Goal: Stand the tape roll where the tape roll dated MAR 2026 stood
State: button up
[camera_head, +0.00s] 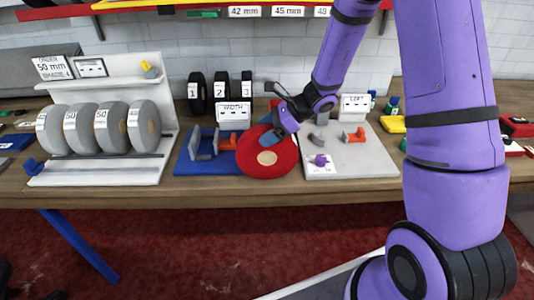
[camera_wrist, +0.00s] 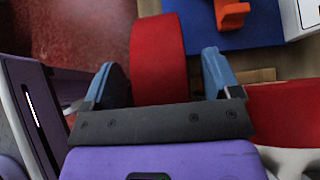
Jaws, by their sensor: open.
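A red tape roll (camera_head: 254,171) with a tan core stands on edge at the front middle of the bench, between a blue mat and a pale board. My gripper (camera_head: 272,136) is open at the roll's upper part. In the wrist view its blue fingers (camera_wrist: 160,78) lie on either side of the red roll (camera_wrist: 158,40), with gaps visible. In the head view one finger is in front of the roll's face; the other is hidden. Several grey tape rolls (camera_head: 83,131) stand in a white rack (camera_head: 100,172) at left. No MAR 2026 date is readable.
The blue mat (camera_head: 200,168) holds grey and orange parts and a sign. The pale board (camera_head: 350,168) at right holds small orange and purple parts and a LEFT sign (camera_head: 354,107). Black numbered rolls (camera_head: 221,90) stand behind. A red item (camera_wrist: 288,108) at right in the wrist view is unclear.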

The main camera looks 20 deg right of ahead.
grip_shut()
dwell(0.4)
